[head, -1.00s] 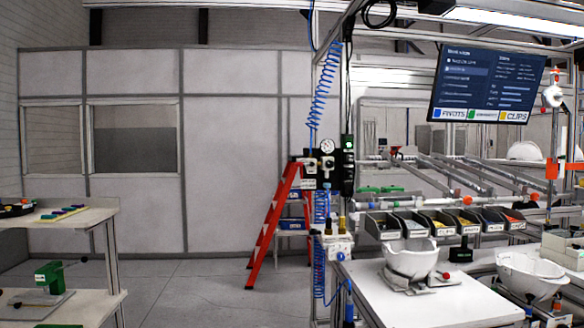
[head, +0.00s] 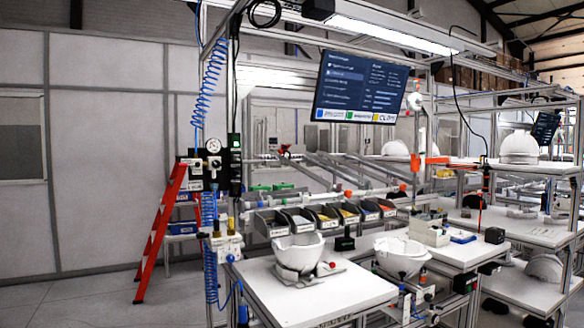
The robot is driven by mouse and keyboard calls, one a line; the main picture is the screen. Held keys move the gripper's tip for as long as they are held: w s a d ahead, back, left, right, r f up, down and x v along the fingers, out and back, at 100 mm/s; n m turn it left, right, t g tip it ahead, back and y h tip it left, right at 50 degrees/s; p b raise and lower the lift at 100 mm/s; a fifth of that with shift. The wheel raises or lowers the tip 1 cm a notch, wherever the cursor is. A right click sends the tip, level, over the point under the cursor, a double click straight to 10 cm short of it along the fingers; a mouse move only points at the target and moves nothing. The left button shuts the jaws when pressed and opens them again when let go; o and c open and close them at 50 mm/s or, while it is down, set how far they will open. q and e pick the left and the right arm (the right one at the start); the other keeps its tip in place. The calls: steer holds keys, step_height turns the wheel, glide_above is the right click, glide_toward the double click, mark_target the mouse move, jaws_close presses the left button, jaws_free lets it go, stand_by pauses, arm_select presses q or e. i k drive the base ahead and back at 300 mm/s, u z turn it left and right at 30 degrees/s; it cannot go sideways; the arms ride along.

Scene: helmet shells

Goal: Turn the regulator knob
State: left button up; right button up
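A dark regulator unit (head: 208,168) is mounted on the left post of the workstation in the head view. It carries a round white-faced gauge (head: 213,146) at its top. Small pale and dark fittings sit below the gauge; which of them is the regulator knob is too small to tell. A coiled blue air hose (head: 208,85) hangs above the unit, and more blue hose runs below it. Neither of my grippers is in view.
A red stepladder (head: 160,235) leans just left of the regulator. White helmet shells (head: 298,250) stand on the white bench (head: 318,295), with parts bins (head: 310,218) behind. A screen (head: 358,88) hangs above. Open floor (head: 75,300) lies at the lower left.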

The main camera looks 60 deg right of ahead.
mark_target(217, 163)
steer(key=u, duration=0.1)
steer(key=i, duration=0.25)
steer(key=z, duration=2.1)
steer(key=k, duration=0.6)
steer(key=z, duration=0.4)
steer(key=i, duration=1.6)
steer(key=u, duration=0.4)
